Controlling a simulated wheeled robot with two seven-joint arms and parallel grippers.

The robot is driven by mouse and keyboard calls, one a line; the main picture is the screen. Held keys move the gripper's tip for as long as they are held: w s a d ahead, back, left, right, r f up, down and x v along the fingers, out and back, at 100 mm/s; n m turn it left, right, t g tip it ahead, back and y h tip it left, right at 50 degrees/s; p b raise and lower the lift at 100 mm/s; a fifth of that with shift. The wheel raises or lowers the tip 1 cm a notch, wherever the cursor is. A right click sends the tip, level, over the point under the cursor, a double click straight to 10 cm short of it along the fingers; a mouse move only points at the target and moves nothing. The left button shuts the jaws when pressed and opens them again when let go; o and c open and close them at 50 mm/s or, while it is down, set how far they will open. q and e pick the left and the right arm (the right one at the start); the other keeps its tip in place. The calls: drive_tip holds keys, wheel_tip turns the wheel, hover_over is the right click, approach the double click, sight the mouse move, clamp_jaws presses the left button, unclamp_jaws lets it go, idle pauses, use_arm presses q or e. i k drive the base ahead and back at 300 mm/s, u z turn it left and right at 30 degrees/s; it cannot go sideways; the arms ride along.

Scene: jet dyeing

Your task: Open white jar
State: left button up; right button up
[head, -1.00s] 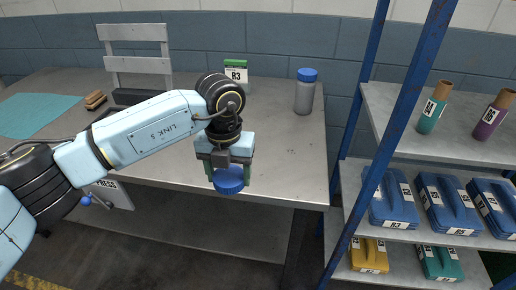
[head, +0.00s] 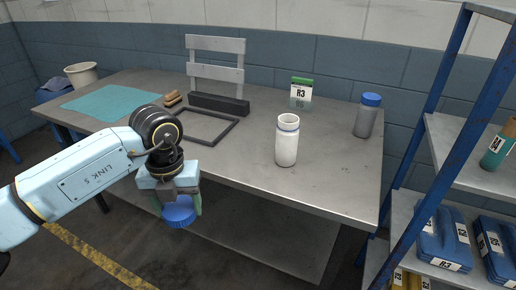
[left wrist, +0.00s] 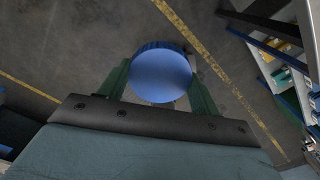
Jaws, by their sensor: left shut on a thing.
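The white jar (head: 287,142) stands upright on the table near its front edge, with its mouth uncovered. My left gripper (head: 180,208) is shut on a round blue lid (head: 179,214) and holds it in front of the table's front edge, to the left of the jar and apart from it. The lid also shows between the green fingers in the left wrist view (left wrist: 161,73), with floor behind it. My right gripper is in neither view.
A grey jar with a blue lid (head: 367,115) stands at the table's right. An R3 card (head: 301,94), a dark frame (head: 196,126) and a teal cloth (head: 109,101) are on the table (head: 331,153). A blue-posted shelf (head: 440,128) with blue packs stands at right.

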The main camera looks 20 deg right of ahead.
sight(288, 130)
drive_tip(key=u, duration=0.55)
drive_tip(key=i, duration=0.95)
drive_tip(key=z, duration=2.65)
drive_tip(key=i, duration=1)
drive_tip(key=u, duration=0.05)
